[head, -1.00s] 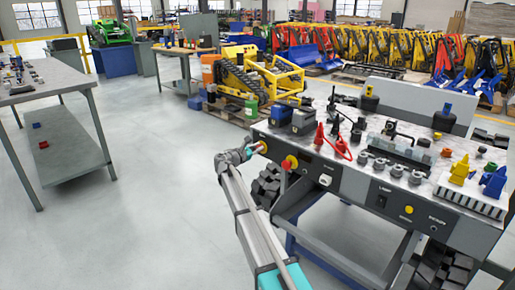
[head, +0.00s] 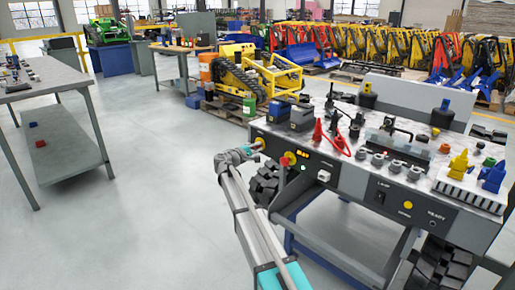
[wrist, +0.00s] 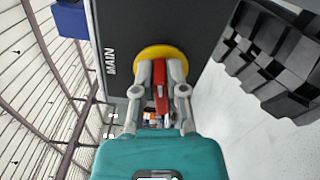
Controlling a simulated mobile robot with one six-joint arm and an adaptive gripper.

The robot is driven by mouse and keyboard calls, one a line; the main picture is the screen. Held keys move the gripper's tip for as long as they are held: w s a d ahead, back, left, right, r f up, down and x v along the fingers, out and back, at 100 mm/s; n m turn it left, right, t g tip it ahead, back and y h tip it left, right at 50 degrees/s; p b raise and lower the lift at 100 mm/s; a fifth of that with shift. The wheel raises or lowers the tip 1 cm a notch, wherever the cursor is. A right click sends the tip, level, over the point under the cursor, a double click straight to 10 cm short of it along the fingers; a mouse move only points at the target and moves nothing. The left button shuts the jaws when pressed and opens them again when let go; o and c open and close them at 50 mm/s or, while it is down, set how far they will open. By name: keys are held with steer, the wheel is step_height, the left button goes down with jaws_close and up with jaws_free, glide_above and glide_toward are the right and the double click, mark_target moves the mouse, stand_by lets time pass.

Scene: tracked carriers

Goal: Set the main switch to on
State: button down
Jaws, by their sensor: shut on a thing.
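The main switch has a round yellow base (wrist: 152,52) and a red handle (wrist: 160,72) in the wrist view, beside the word MAIN on a dark panel. My gripper (wrist: 162,70) has its two grey fingers on either side of the red handle, closed on it. In the head view my gripper (head: 257,147) is at the left end of the carrier's front panel (head: 345,182), at the switch's yellow base (head: 261,142). The fingers and wrist hide most of the switch there. I cannot tell whether the handle points to on or off.
Just right of my gripper a red and yellow control (head: 289,158) sits on the same panel. A bench (head: 60,85) stands left; the floor between is clear.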

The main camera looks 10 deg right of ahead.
steer(key=shift+w+a+f+m, duration=0.1)
steer(key=shift+f+m, duration=0.1)
steer(key=shift+m, duration=1.1)
steer(key=c, duration=0.7)
jaws_free()
steer(key=shift+v, duration=6)
